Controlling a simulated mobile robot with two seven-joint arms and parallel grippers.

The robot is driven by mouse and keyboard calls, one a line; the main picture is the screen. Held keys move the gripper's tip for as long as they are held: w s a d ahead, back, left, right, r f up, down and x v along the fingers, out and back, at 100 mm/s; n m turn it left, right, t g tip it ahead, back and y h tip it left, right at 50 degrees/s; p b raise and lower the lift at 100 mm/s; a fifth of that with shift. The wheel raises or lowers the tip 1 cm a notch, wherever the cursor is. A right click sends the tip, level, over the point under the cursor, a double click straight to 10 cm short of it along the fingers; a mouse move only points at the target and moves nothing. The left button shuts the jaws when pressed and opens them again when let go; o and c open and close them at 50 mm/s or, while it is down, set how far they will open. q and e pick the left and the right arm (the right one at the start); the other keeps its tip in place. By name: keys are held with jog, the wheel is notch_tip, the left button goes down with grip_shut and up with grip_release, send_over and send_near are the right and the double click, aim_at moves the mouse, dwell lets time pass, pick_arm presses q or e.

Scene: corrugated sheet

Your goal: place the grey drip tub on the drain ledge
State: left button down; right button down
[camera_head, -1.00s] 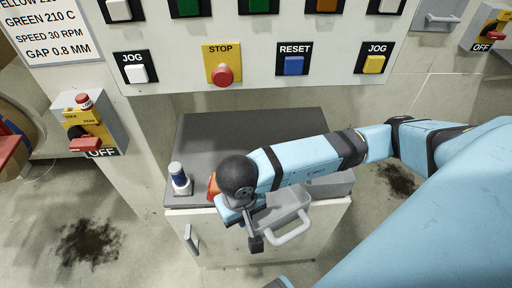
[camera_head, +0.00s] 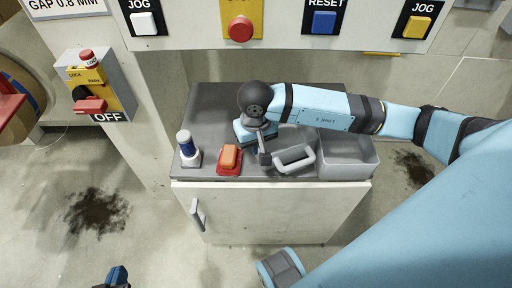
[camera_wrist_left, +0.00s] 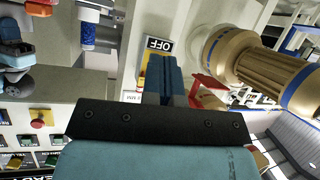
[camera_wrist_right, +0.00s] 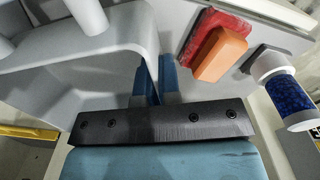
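The grey drip tub (camera_head: 293,138), with a loop handle at its front, is at the dark top of a low cabinet, partly hidden by my right arm. I cannot tell whether it rests there. My right gripper (camera_head: 264,152) is at its left side. In the right wrist view the tub (camera_wrist_right: 60,85) fills the left, and its wall runs between the fingers (camera_wrist_right: 157,82), which are closed on it. My left gripper (camera_head: 116,278) is low over the floor at the left; its fingers (camera_wrist_left: 164,80) are together and empty. I cannot identify the drain ledge for certain.
An open grey bin (camera_head: 348,168) stands right of the tub on the cabinet top (camera_head: 210,105). An orange block on a red base (camera_head: 229,158) and a blue-and-white bottle (camera_head: 188,150) stand left. The button panel (camera_head: 275,30) overhangs behind. A lockout switch box (camera_head: 100,83) is at left.

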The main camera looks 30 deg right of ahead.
jog(key=shift+w+d, duration=0.45)
jog(key=shift+w, duration=0.3)
jog(key=shift+f, duration=0.25)
notch_tip(320, 180, down, 2)
jog(key=shift+f+b, duration=0.15)
jog(key=shift+b, duration=0.25)
jog(key=shift+f, duration=0.5)
pick_arm(q)
jog(key=shift+w+d+r+t+h, duration=0.25)
jog(key=shift+w+d+r+t, duration=0.1)
jog(key=shift+r, duration=0.25)
jog(key=shift+w+d+r+t+h, duration=0.25)
jog(key=shift+d+r+t, duration=0.1)
jog(key=shift+r, duration=0.2)
pick_arm(e)
jog(key=c, duration=1.3)
grip_release()
